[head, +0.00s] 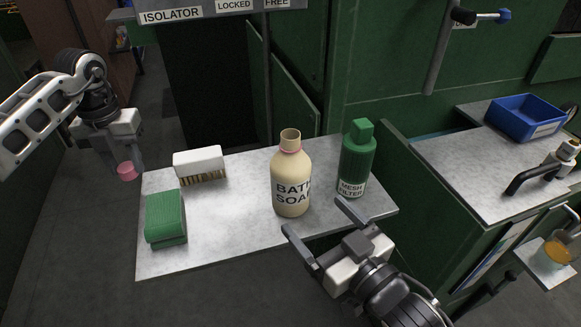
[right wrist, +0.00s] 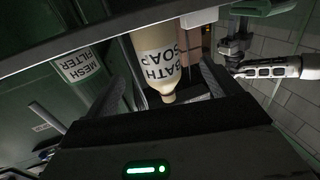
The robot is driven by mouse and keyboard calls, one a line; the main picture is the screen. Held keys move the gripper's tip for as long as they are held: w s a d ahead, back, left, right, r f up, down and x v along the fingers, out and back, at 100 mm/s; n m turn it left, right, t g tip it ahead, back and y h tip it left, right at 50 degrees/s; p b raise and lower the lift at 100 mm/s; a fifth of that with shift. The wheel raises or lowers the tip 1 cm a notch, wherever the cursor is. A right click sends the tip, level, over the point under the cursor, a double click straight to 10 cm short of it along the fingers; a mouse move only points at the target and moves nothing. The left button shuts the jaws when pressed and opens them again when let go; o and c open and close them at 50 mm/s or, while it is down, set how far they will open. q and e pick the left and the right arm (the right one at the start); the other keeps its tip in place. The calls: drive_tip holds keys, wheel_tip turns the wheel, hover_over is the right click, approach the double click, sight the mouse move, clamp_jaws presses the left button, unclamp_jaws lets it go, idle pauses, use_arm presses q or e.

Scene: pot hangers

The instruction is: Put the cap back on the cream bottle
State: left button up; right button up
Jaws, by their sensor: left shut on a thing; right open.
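The cream bottle (head: 291,182), labelled BATH SOAP, stands upright on the grey table with its neck uncapped and a pinkish ring round the neck's base. My left gripper (head: 122,160) is shut on a small pink cap (head: 128,172), just off the table's left edge and well left of the bottle. My right gripper (head: 314,215) is open and empty at the table's front edge, its fingers pointing toward the bottle. In the right wrist view the bottle (right wrist: 158,62) appears upside down between the open fingers; I cannot tell whether they touch it.
A green MESH FILTER bottle (head: 357,160) stands close behind and right of the cream bottle. A white brush (head: 199,161) and a green sponge-like block (head: 165,218) lie at the table's left (head: 232,230). A blue bin (head: 524,117) sits on the right counter (head: 470,165).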

sight(299, 198)
drive_tip(key=x, duration=0.6)
drive_tip(key=shift+w, duration=0.1)
drive_tip(key=shift+w+a, duration=0.15)
drive_tip(key=shift+d+x, duration=0.2)
drive_tip(key=shift+x, duration=2.4)
drive_tip(key=shift+w, duration=0.15)
drive_tip(key=c, duration=1.2)
